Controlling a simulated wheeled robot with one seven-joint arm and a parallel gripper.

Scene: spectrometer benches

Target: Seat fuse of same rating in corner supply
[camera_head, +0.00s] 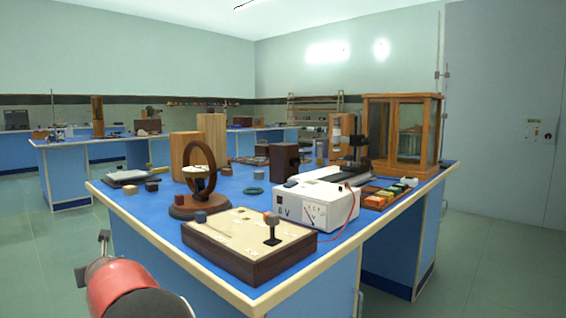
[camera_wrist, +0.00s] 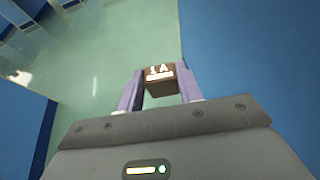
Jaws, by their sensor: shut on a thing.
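My gripper (camera_wrist: 161,73) is shut on a brown block-shaped fuse (camera_wrist: 163,88) in the wrist view. The fuse has a white "1A" mark and is held over the green floor, beside a blue surface. In the head view part of my arm shows at the lower left, apart from the bench; the held fuse cannot be made out there. A dark wooden box with a cream top (camera_head: 232,240) sits at the bench's near corner. I cannot tell which is the corner supply.
The blue bench (camera_head: 150,212) has a pale edge. A ring on a wooden stand (camera_head: 199,170), a black-topped post (camera_head: 271,228), a rack of coloured blocks (camera_head: 388,194) and a glass-sided case (camera_head: 402,135) crowd it. Small blocks (camera_head: 152,186) lie at left. Green floor is clear at left.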

